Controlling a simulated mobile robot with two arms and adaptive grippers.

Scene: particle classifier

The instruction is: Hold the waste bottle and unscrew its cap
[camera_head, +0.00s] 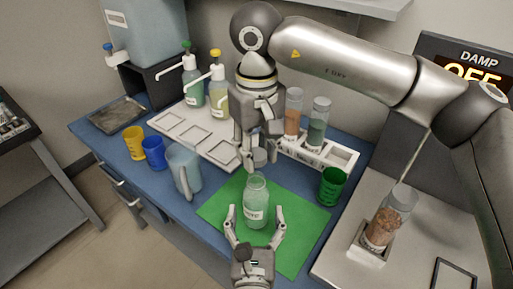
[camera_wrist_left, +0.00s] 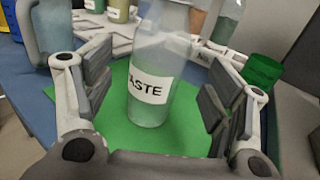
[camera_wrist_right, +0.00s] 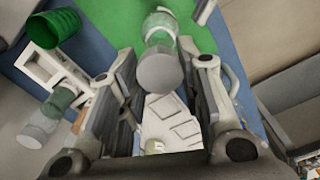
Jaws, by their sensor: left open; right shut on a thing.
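The waste bottle (camera_head: 256,203), clear with a pale greenish content and a white label, stands upright on the green mat (camera_head: 300,240). My left gripper (camera_head: 256,222) is open, with one finger on each side of the bottle. In the left wrist view the bottle (camera_wrist_left: 150,60) is between the fingers, with gaps at both sides. My right gripper (camera_head: 258,148) points down above the bottle, shut on the grey cap (camera_head: 260,157). The cap (camera_wrist_right: 160,72) shows between its fingers in the right wrist view. In the head view the cap appears above the open-looking bottle mouth.
A green cup (camera_head: 332,187) stands right of the mat. A pitcher (camera_head: 184,170), blue cup (camera_head: 153,152) and yellow cup (camera_head: 134,142) stand at left. A white rack (camera_head: 340,157) with jars and pump bottles (camera_head: 218,90) are behind. The mat's front area is clear.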

